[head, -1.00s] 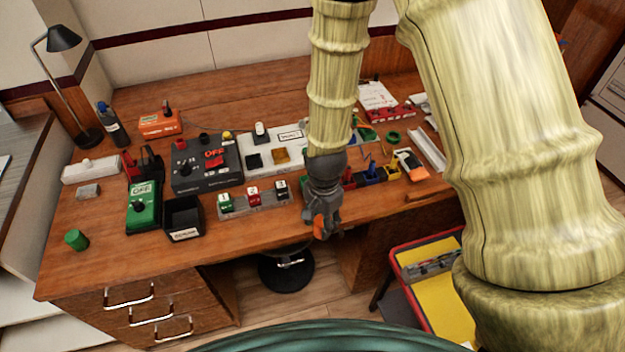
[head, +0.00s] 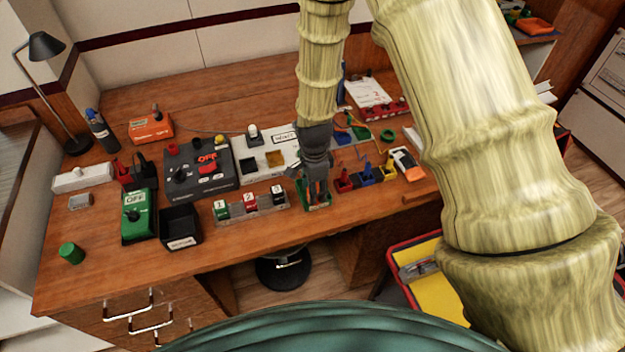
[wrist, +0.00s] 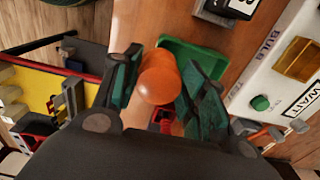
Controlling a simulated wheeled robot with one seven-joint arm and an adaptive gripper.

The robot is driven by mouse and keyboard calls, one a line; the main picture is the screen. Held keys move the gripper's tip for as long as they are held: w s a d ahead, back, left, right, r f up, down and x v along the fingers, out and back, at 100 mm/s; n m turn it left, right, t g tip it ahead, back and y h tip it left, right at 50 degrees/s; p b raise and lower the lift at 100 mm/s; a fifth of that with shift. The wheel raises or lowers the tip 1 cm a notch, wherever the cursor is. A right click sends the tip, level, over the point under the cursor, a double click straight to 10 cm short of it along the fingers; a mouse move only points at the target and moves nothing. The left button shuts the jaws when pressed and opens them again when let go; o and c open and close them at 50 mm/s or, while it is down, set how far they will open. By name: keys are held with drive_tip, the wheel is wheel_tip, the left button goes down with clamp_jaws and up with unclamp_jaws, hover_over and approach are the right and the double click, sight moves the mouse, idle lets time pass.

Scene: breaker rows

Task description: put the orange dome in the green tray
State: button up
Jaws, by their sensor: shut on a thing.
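The orange dome (wrist: 158,80) is held between the two fingers of my gripper (wrist: 155,95) in the wrist view. The green tray (wrist: 207,57) lies just beyond the dome in that view, partly hidden behind it and the right finger. In the head view my gripper (head: 318,192) points down at the tray near the front edge of the desk and covers most of it.
Numbered blocks on a grey rack (head: 250,205) stand left of the gripper. Red, blue and yellow holders (head: 367,175) stand close on the right. A white switch panel (head: 262,155) is behind. A red-rimmed yellow tray (head: 437,285) is below, beyond the desk edge.

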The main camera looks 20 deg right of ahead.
drive_tip(key=w, duration=0.2)
drive_tip(key=w+d+p, duration=0.1)
drive_tip(key=w, duration=0.1)
drive_tip(key=shift+w+f, duration=0.15)
drive_tip(key=shift+w+d+f+p, duration=0.1)
drive_tip(key=shift+w+f+p, duration=0.1)
drive_tip(key=shift+p, duration=0.1)
drive_tip(key=shift+f+p, duration=0.65)
drive_tip(key=shift+f, duration=0.95)
drive_tip(key=shift+f, duration=0.15)
drive_tip(key=o, duration=0.9)
drive_tip(key=shift+c, duration=0.2)
drive_tip(key=shift+r, duration=0.2)
wheel_tip(320, 180, up, 12)
drive_tip(key=b, duration=0.4)
